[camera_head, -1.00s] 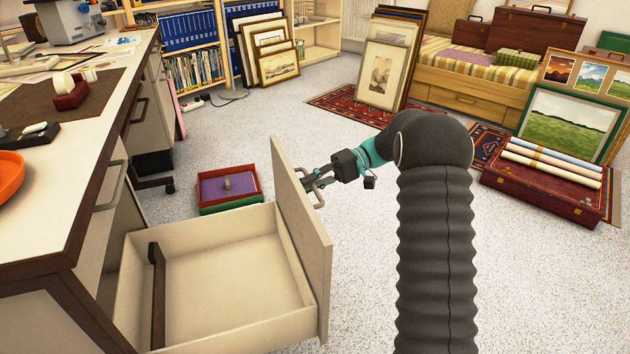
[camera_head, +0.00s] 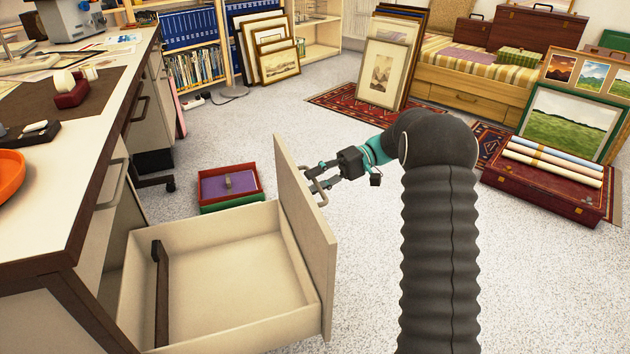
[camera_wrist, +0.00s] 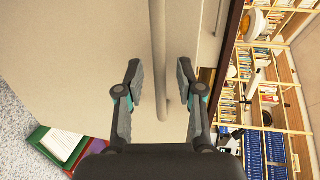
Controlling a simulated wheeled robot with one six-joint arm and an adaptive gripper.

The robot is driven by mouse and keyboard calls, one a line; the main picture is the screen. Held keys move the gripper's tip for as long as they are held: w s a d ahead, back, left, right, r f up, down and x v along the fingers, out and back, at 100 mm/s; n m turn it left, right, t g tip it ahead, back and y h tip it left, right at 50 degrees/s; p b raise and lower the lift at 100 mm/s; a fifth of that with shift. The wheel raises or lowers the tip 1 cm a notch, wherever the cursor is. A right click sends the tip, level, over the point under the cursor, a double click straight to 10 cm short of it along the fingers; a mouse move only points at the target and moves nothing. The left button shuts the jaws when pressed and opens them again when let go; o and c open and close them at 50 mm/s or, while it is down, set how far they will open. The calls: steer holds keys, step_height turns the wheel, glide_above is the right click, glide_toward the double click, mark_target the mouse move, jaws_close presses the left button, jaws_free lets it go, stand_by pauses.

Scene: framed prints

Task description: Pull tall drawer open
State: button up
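The tall drawer (camera_head: 305,240) is pulled far out from the desk in the head view. Its pale front panel stands upright, and the box shows a mostly bare floor with a dark brown divider (camera_head: 161,295). A metal bar handle (camera_head: 321,192) is on the outer face of the front. My gripper (camera_head: 320,175) is at this handle, with its fingers spread. In the wrist view, the handle bar (camera_wrist: 160,60) runs between the two fingertips of my gripper (camera_wrist: 159,82), with a visible gap on each side.
The desk (camera_head: 60,200) stands at left, with another handled drawer above the open one. A red and green box (camera_head: 230,190) lies on the floor behind the drawer. A dark red case (camera_head: 540,190) with rolled papers is at right. Speckled floor is clear around my arm.

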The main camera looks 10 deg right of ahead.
steer(key=v, duration=0.7)
step_height(320, 180, down, 9)
steer(key=s+m+t+h, duration=0.1)
steer(key=m+t+h, duration=0.15)
steer(key=m, duration=0.25)
steer(key=s+d+m+h, duration=0.2)
steer(key=s+h, duration=0.2)
steer(key=s, duration=0.2)
steer(key=s+a+r+n+t+h+p, duration=0.1)
steer(key=s+r+t+h+p, duration=0.2)
steer(key=s+r, duration=0.7)
steer(key=s+a+r+n+t+h+p, duration=0.1)
steer(key=s+r+t+h, duration=0.4)
steer(key=s+r, duration=0.5)
steer(key=s+n+p, duration=0.1)
steer(key=s+p, duration=0.1)
steer(key=s, duration=0.6)
steer(key=shift+r+n, duration=0.15)
steer(key=shift+n, duration=0.15)
